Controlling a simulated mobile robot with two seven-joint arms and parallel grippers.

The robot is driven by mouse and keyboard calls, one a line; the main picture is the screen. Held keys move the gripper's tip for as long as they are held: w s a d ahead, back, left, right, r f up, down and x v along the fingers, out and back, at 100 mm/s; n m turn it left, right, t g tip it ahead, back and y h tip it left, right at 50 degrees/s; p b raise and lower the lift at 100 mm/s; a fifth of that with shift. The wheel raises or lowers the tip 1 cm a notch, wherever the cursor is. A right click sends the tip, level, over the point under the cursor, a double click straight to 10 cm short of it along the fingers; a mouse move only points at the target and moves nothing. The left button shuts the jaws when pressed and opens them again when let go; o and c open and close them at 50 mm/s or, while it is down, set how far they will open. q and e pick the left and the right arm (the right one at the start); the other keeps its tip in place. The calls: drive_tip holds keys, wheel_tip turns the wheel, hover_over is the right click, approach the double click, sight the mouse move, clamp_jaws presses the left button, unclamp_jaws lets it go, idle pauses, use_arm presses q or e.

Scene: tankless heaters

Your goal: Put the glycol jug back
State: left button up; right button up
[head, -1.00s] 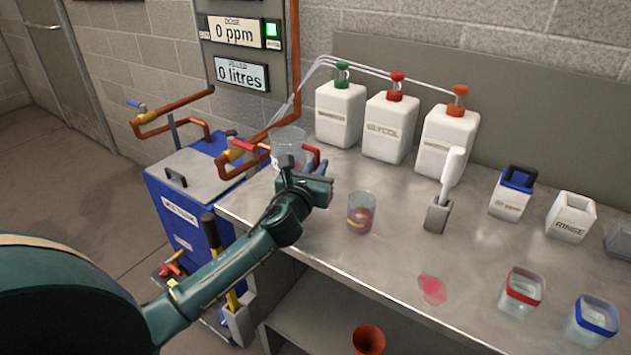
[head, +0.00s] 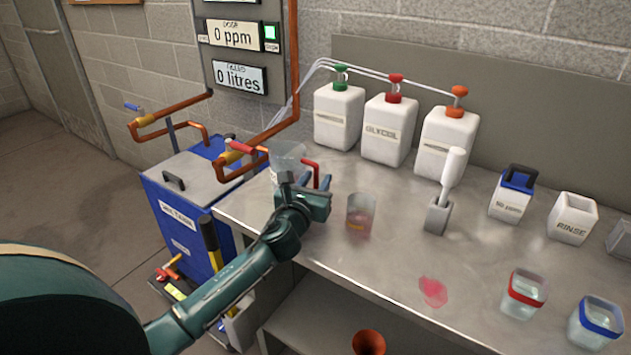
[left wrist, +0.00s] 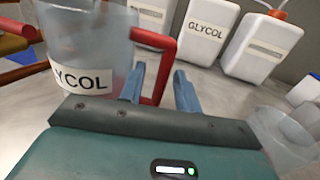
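The glycol jug (head: 287,158) is a clear jug with a red handle (head: 312,168), standing at the left end of the steel bench. Its GLYCOL label shows in the left wrist view (left wrist: 80,78), and the jug looks empty. My left gripper (head: 317,180) is at the handle side of the jug. In the left wrist view its two blue fingers (left wrist: 160,88) stand apart, with the red handle upright between them. They do not look closed on it. The gripper partly hides the jug in the head view. My right gripper is out of view.
A clear beaker (head: 360,214) with reddish contents stands just right of my gripper. White pump bottles, one labelled GLYCOL (head: 389,132), line the wall. A pink spill (head: 432,291) lies on the bench (head: 390,262). Copper pipes (head: 262,142) stand close left of the jug.

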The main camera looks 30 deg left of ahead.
use_arm(q)
drive_tip(key=shift+r, duration=0.25)
drive_tip(key=s, duration=0.4)
drive_tip(key=s+d, duration=0.1)
drive_tip(key=s, duration=0.3)
drive_tip(key=s+d, duration=0.1)
drive_tip(key=s, duration=0.3)
drive_tip(key=shift+f, duration=0.1)
